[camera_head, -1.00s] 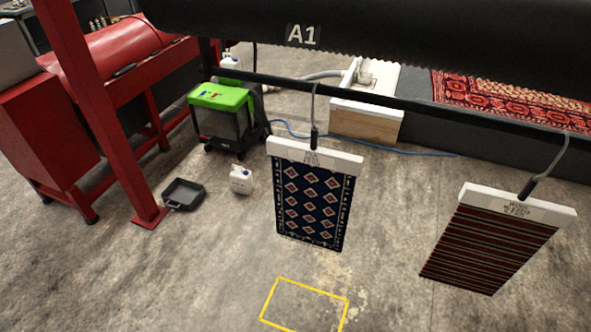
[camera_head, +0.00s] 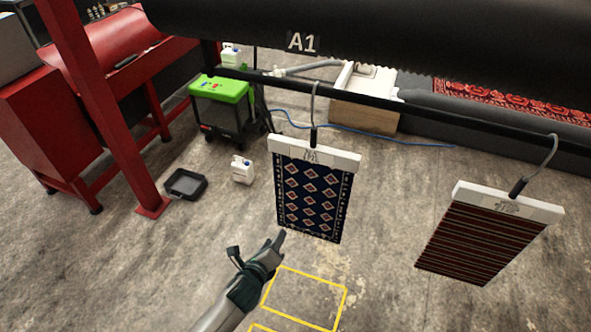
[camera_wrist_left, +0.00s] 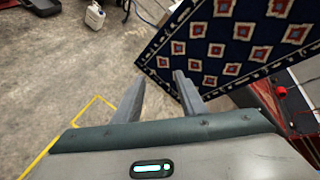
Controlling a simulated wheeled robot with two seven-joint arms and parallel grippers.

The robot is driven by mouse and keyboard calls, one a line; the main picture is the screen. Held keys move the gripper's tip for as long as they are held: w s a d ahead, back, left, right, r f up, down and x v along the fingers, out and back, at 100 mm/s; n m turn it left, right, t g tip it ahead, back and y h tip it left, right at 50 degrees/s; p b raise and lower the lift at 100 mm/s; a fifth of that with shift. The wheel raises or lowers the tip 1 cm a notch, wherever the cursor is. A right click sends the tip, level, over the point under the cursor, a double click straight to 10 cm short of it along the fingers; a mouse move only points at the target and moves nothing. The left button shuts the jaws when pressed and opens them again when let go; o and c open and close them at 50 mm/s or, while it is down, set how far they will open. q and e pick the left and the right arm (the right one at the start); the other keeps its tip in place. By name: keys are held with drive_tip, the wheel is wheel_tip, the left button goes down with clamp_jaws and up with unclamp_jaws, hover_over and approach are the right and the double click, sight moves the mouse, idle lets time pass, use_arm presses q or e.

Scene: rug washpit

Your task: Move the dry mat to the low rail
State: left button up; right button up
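Two small mats hang by hooks and white clamp bars from a black rail (camera_head: 420,106). The navy mat with red and white diamonds (camera_head: 311,197) hangs in the middle; the dark red striped mat (camera_head: 478,240) hangs at right. The tag writing is unreadable, so I cannot tell which is dry, or whether this rail is the low one. My left gripper (camera_head: 257,243) is below and left of the navy mat's lower edge. In the left wrist view its fingers (camera_wrist_left: 160,79) are apart and empty, with the navy mat (camera_wrist_left: 230,45) beyond them. My right gripper is out of view.
A black roller marked A1 (camera_head: 380,35) spans the top. A red machine frame (camera_head: 110,120) stands at left. A green-topped cart (camera_head: 222,105), a white jug (camera_head: 242,169) and a black tray (camera_head: 185,184) are on the floor. A yellow floor outline (camera_head: 305,319) lies below the mats.

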use_arm(q)
drive_tip(key=d+r+m+t+h, duration=0.1)
drive_tip(key=d+r+m, duration=0.1)
drive_tip(key=r, duration=0.8)
drive_tip(key=d+r+m+t+h+p, duration=0.1)
drive_tip(key=d+r+m+t, duration=0.1)
drive_tip(key=r+m, duration=0.3)
drive_tip(key=w+d+r+m+t, duration=0.1)
drive_tip(key=d+r+m, duration=0.1)
drive_tip(key=r, duration=1.2)
drive_tip(key=shift+d+r+m+t+h+p, duration=0.3)
drive_tip(key=shift+m+t+h+p, duration=0.1)
drive_tip(key=shift+m, duration=0.5)
drive_tip(key=shift+w, duration=0.1)
drive_tip(key=shift+w, duration=0.1)
